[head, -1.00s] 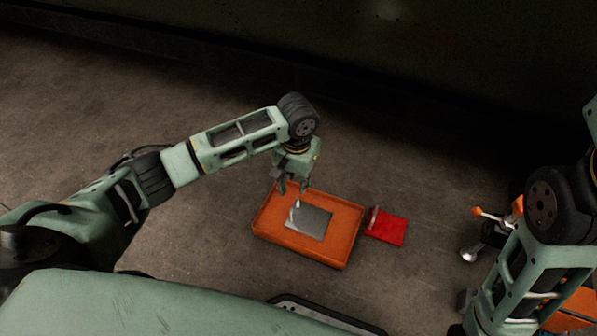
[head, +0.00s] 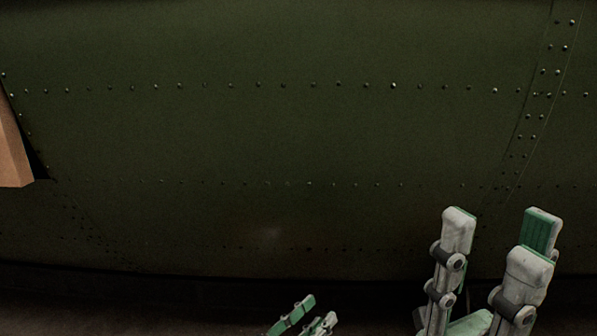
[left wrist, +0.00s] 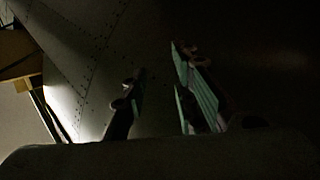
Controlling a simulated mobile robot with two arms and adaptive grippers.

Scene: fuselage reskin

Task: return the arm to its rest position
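My right gripper (head: 490,255) stands at the lower right of the head view with its pale grey fingers pointing up. Its fingers are spread apart with nothing between them. My left gripper (head: 303,318) shows only by its green-padded fingertips at the bottom edge of the head view, left of the right one. In the left wrist view the left gripper (left wrist: 158,95) has its fingers apart and nothing is seen between them. That view is dark. The arm links lie outside the head view.
The dark green riveted fuselage skin (head: 270,130) fills most of the head view behind the grippers. An orange-brown panel or block (head: 12,150) shows at the left edge. A dark strip of floor (head: 130,310) runs along the bottom.

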